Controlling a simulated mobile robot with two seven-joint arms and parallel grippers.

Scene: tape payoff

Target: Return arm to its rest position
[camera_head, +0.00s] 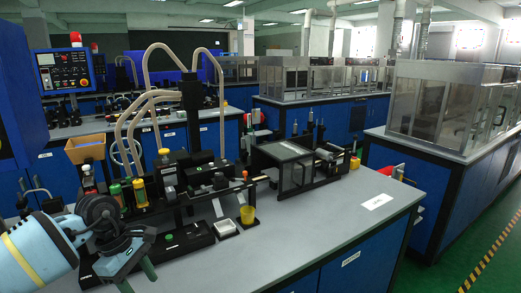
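My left arm comes in from the lower left, light blue with a yellow band and dark joints. My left gripper (136,277) hangs low over the near left part of the grey bench (310,215). Two green finger ends show apart with nothing seen between them, so it looks open and empty. My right arm and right gripper are out of view.
A clear-sided box (290,160) sits further back. The bench is bare at front right, except for a white label (377,202).

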